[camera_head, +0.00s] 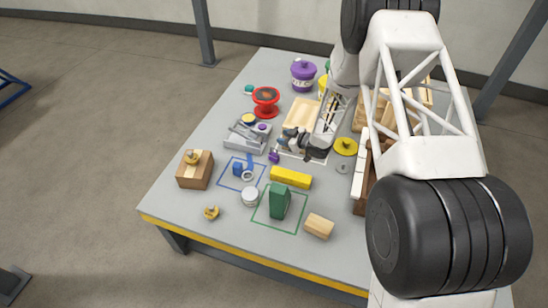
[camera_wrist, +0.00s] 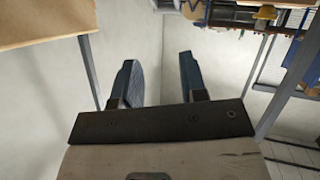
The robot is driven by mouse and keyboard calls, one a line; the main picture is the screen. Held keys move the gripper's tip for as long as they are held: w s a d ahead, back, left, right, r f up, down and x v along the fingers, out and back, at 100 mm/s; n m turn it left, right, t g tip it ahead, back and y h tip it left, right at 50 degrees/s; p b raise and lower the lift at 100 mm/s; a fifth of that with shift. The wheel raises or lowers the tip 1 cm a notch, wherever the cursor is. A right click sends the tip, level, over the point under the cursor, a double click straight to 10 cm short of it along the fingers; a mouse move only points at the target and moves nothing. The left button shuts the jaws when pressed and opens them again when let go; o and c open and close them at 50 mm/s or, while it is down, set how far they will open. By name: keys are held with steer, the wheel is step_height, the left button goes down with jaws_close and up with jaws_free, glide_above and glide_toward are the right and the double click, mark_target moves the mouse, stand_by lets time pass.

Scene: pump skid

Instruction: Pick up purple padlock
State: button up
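A small purple object that looks like the purple padlock (camera_head: 274,156) lies on the grey table in the head view, just left of and below my gripper (camera_head: 288,140). Its details are too small to make out. In the wrist view my gripper (camera_wrist: 158,78) has its two dark fingers apart, with nothing between them. The padlock does not show in the wrist view, which looks across toward pale walls. I cannot tell how high my gripper is above the table.
A grey tray (camera_head: 236,143) stands left of the padlock. A blue piece (camera_head: 238,169), a yellow block (camera_head: 291,177) and a green block (camera_head: 279,200) lie nearer the front. A purple pot (camera_head: 303,72) and a red spool (camera_head: 265,108) stand behind.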

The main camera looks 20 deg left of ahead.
mark_target(274, 154)
steer(key=shift+s+a+f, duration=0.15)
steer(key=shift+a+f, duration=0.05)
steer(key=shift+f, duration=0.15)
step_height(274, 154, down, 6)
stand_by(0.8)
steer(key=shift+f, duration=0.15)
steer(key=shift+f+x, duration=0.15)
steer(key=shift+x, duration=1.15)
steer(key=shift+f+x, duration=0.15)
steer(key=shift+x, duration=1.15)
steer(key=shift+s+d, duration=0.1)
jaws_close()
